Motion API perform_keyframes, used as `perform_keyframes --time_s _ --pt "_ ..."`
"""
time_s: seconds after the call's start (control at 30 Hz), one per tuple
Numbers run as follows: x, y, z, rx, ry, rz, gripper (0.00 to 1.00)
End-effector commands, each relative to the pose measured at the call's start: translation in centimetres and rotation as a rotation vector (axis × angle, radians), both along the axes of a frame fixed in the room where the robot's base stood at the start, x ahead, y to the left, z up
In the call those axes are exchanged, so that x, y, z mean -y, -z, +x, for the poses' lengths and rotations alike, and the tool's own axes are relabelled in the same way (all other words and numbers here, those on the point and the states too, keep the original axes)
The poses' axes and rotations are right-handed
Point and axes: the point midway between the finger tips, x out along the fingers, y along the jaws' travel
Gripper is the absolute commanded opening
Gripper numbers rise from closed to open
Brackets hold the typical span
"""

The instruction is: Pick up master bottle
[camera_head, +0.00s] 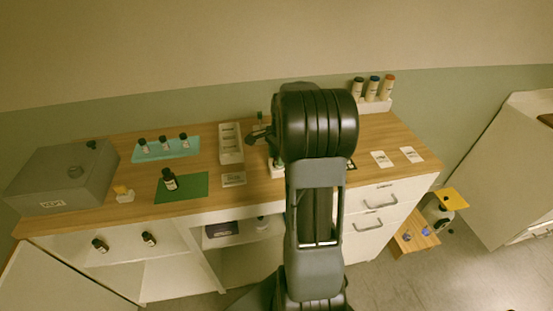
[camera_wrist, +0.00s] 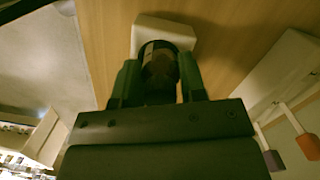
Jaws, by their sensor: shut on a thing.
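In the wrist view my gripper (camera_wrist: 158,82) is shut on a dark, round bottle (camera_wrist: 158,62), which sits between its two fingers. I take it for the master bottle; no label on it can be read. A white block (camera_wrist: 166,25) lies just beyond the bottle on the wooden top. I cannot tell whether the bottle rests on this block or is clear of it. In the head view my arm hides the bottle and most of the gripper.
On the counter (camera_head: 140,208) are a green mat (camera_head: 195,189) with a dark bottle (camera_head: 169,179), a teal tray (camera_head: 186,149) with three small bottles, a grey box (camera_head: 72,172) and a white tray (camera_head: 231,143). Colour-capped tubes (camera_head: 373,88) stand at the back right.

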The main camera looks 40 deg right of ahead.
Motion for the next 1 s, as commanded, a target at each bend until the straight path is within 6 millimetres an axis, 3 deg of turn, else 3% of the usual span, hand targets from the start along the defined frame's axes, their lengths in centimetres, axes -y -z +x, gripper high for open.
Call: perform_keyframes --time_s 0.17,0.5,0.8,1.0 --pt "0.1 -2.4 0.1 0.008 0.001 -0.004 0.14" --pt "-2.2 -8.5 -4.6 0.009 0.001 -0.006 0.14" --pt "-4.6 -10.9 -9.9 0.007 0.002 -0.004 0.14" --pt "-5.6 -11.9 -11.8 0.003 0.000 -0.002 0.14"
